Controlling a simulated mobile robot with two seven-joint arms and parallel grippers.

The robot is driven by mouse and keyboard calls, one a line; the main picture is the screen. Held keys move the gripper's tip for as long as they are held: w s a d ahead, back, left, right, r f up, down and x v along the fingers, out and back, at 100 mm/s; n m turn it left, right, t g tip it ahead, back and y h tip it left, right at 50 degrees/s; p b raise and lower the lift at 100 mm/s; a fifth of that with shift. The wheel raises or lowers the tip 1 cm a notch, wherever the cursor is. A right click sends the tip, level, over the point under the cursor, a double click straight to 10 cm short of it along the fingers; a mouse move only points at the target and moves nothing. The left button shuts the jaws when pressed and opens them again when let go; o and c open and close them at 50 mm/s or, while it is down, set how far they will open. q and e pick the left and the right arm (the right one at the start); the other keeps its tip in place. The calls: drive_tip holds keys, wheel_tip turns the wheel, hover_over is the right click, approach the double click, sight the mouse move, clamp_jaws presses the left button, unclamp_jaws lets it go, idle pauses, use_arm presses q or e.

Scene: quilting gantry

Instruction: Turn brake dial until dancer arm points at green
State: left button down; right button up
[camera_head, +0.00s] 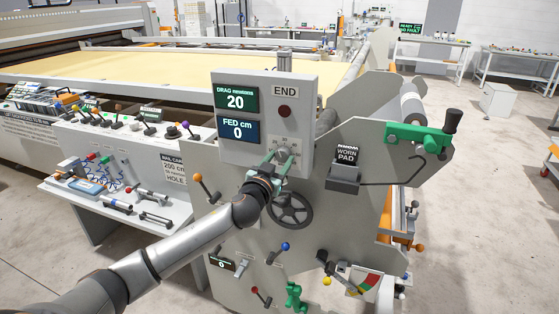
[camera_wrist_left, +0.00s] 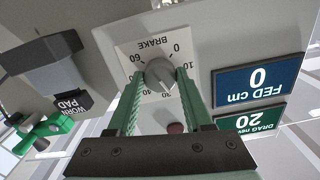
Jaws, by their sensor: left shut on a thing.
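The brake dial (camera_wrist_left: 158,73) is a grey knob on a white numbered plate marked BRAKE; the plate also shows in the head view (camera_head: 284,142). My left gripper (camera_head: 279,158) reaches the panel. In the left wrist view its green fingers (camera_wrist_left: 160,80) are shut on the dial, one on each side. The dial's exact setting is hard to read. The screens read DRAG 20 (camera_head: 236,101) and FED 0 (camera_head: 238,131). A coloured scale (camera_head: 370,282) with a red part sits low on the machine, beside a dark arm (camera_head: 342,277); where this arm points is too small to tell. My right gripper is not in view.
A black handwheel (camera_head: 291,210) is just below my left wrist. A WORN PAD block (camera_head: 345,168) and a green crank bracket (camera_head: 417,137) stand to the right. Lever knobs dot the lower panel. A tool shelf (camera_head: 120,207) is at the left. The floor at right is mostly clear.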

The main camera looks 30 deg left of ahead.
use_arm(q)
drive_tip(key=shift+m+p, duration=0.4)
drive_tip(key=shift+m, duration=1.5)
drive_tip(key=shift+c, duration=1.5)
unclamp_jaws()
drive_tip(key=shift+s+d+f, duration=0.1)
drive_tip(key=shift+s, duration=0.45)
drive_tip(key=b+v, duration=0.2)
drive_tip(key=v, duration=0.9)
drive_tip(key=shift+s, duration=0.2)
